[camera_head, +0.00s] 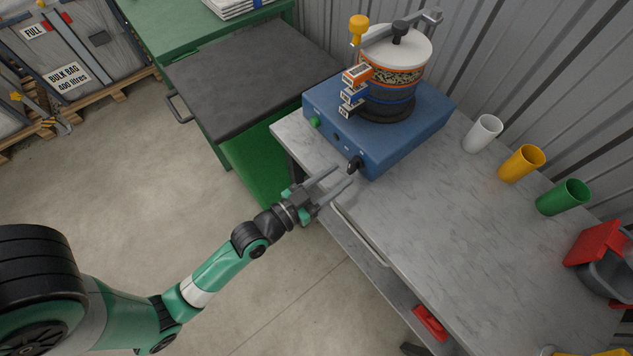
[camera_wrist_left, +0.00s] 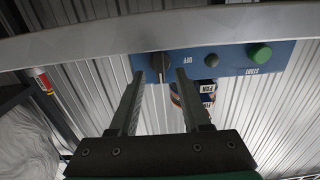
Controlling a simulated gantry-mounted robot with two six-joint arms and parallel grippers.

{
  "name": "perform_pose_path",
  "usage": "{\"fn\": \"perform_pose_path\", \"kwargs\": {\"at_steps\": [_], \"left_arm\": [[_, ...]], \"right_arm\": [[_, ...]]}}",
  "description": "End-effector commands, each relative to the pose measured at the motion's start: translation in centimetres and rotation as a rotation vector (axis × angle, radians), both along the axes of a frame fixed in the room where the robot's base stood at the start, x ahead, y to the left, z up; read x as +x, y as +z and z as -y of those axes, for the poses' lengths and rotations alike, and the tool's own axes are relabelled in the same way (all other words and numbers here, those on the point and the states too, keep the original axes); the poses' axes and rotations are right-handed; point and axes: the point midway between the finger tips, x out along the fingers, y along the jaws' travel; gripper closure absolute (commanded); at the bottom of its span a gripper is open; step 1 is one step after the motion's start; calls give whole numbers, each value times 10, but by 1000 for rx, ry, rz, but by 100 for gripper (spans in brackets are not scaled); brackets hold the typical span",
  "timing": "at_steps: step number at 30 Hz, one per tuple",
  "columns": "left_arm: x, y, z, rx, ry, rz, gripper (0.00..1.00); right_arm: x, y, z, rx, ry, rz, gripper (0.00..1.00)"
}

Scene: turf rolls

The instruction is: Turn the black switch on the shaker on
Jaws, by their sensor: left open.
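The shaker (camera_head: 385,105) is a blue box with a sieve stack clamped on top, standing on the grey bench. Its black switch (camera_head: 354,163) is a knob at the right end of the front panel. My left gripper (camera_head: 347,177) is open and empty, its fingers pointing at the switch just in front of the panel. In the left wrist view, which is upside down, the switch (camera_wrist_left: 161,64) shows between the two fingertips (camera_wrist_left: 160,75). An OFF label stands beside it. I cannot tell whether the fingers touch it. My right gripper is not in view.
A green button (camera_head: 315,121) sits at the panel's left end. White, yellow and green cups (camera_head: 563,197) stand along the bench's back. The bench's front rail (camera_head: 360,235) runs close to my left gripper. A dark-topped green cabinet (camera_head: 250,80) stands to the left.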

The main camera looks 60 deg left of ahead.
Motion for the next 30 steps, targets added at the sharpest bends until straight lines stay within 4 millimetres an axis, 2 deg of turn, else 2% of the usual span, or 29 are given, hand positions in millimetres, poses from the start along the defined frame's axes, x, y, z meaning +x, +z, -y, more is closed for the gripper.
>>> {"fn": "perform_pose_path", "kwargs": {"at_steps": [1,6,12,30], "left_arm": [[-13,-2,1,-1,1,-4,52],[-54,-4,7,-1,1,-3,52],[-83,-3,11,1,1,-1,52],[-87,0,11,1,0,1,52]], "right_arm": [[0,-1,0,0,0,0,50],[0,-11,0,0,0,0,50],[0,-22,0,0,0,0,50],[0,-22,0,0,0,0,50]]}}
